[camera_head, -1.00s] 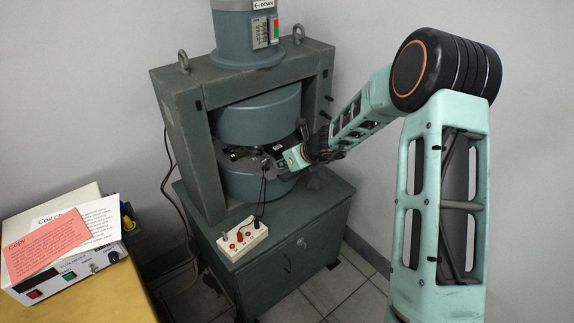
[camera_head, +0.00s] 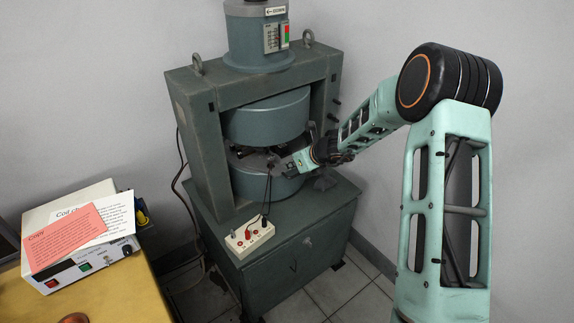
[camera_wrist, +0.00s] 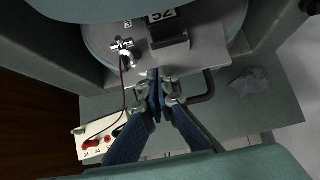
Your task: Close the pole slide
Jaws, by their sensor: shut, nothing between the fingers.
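The pole slide appears to be the flat grey metal plate (camera_wrist: 205,55) in the wrist view, lying on the round lower pole. It carries a black block (camera_wrist: 168,35) marked with a number and a dark bent handle (camera_wrist: 207,88) at its front edge. My gripper (camera_wrist: 156,82) is shut and empty, its blue-padded fingers together at the plate's front edge, left of the handle's bend. Whether the fingertips touch the plate or handle I cannot tell. In the head view my gripper (camera_head: 284,167) is at the front right of the magnet gap (camera_head: 252,153), where the slide shows only in small dark parts.
The magnet frame (camera_head: 200,150) stands around the upper pole (camera_head: 265,118) on a cabinet (camera_head: 300,235). A white terminal box (camera_head: 250,237) with leads running up to the gap sits on the cabinet's front edge.

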